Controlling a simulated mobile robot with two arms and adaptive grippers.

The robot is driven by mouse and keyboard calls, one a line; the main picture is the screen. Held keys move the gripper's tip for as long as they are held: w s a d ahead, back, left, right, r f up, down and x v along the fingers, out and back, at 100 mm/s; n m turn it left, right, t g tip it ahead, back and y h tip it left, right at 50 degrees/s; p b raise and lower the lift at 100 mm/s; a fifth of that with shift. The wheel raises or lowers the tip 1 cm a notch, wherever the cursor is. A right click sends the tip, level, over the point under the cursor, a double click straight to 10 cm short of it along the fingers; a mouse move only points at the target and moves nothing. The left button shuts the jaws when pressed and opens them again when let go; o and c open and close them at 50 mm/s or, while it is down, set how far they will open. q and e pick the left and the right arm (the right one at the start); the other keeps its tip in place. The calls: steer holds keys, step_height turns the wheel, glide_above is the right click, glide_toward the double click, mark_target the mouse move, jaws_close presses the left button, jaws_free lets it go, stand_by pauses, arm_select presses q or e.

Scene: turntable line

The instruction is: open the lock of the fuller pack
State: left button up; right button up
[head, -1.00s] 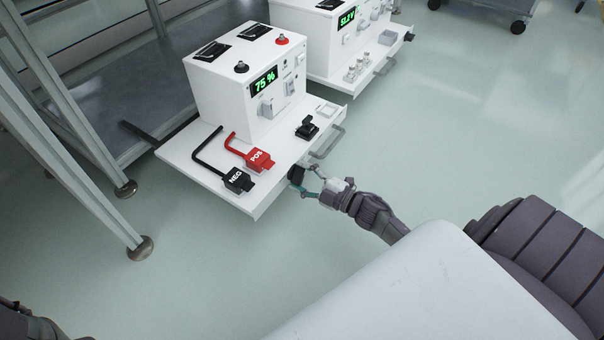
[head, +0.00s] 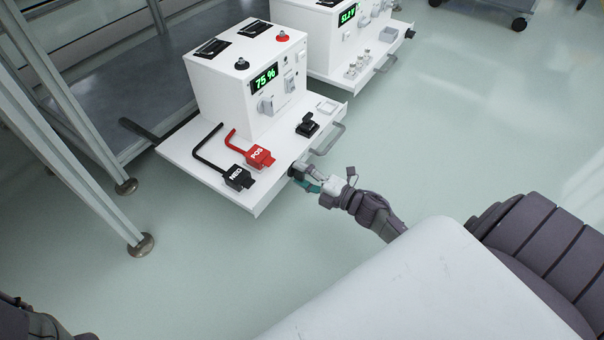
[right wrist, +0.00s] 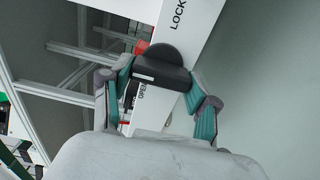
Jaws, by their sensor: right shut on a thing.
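The white pack with the green "75 %" display (head: 265,80) sits on a pull-out white tray (head: 185,150). A black lock knob (head: 296,171) is on the tray's front edge. In the right wrist view the knob (right wrist: 160,66) lies crosswise between the words LOCK and OPEN, with a white mark on its bar. My right gripper (head: 304,176) is shut on the knob, with a finger at each end of its bar, also in the right wrist view (right wrist: 160,82). My left gripper is not clearly seen; only dark parts of mine show at the lower left.
A second white pack (head: 325,50) stands behind on its own tray; its display reads in volts. Black NEG (head: 238,177) and red POS (head: 259,157) connectors lie on the near tray. A grey handle (head: 330,138) juts from its front.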

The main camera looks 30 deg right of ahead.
stand_by(0.3)
steer(key=o, duration=1.2)
steer(key=shift+c, duration=0.2)
steer(key=v, duration=1.2)
